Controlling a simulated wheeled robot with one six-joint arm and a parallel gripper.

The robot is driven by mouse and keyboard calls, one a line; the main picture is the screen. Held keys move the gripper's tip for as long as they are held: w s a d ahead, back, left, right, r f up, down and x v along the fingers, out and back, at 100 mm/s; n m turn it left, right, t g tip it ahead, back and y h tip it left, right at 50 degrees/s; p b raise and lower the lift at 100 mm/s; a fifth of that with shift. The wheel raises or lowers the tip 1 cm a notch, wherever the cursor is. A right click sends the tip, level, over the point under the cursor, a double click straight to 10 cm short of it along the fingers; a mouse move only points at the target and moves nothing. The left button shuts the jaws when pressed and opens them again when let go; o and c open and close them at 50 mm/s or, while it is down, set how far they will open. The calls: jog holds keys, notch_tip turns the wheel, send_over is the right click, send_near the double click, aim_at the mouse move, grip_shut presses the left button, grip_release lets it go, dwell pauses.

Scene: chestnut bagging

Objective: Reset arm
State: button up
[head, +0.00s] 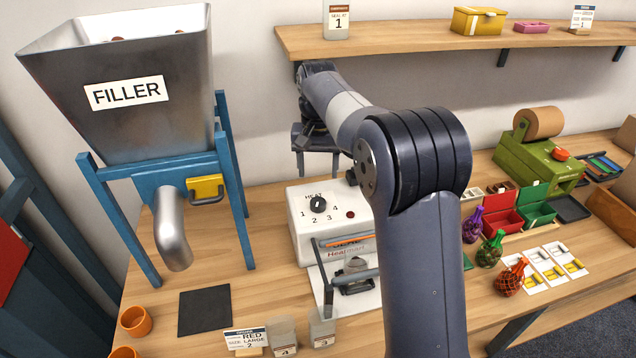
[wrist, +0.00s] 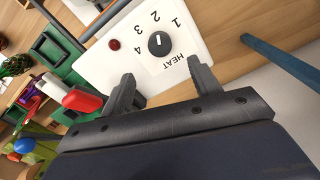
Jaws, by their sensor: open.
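My gripper shows in the wrist view (wrist: 163,85), its two dark fingers spread apart with nothing between them. In that view the white heat sealer panel (wrist: 95,65) lies beyond the fingers, with a black heat knob (wrist: 159,43) marked 1 to 4 and a red light. In the head view my arm rises from the bottom and bends back over the bench, and my gripper (head: 318,165) hangs behind the heat sealer (head: 300,238), partly hidden by the arm.
The filler hopper (head: 140,95) on blue legs stands at left. Orange cups (head: 135,321), a dark mat (head: 205,311) and sign cards are in front. Filled net bags (head: 510,278), red and green bins and a green roll dispenser (head: 535,165) stand right. A shelf (head: 440,40) runs above.

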aim_at(318, 201)
jog(key=shift+r, duration=0.6)
jog(key=shift+f, duration=0.1)
notch_tip(318, 201, down, 11)
jog(key=shift+r+p, duration=0.15)
jog(key=shift+p, duration=0.2)
dwell(0.4)
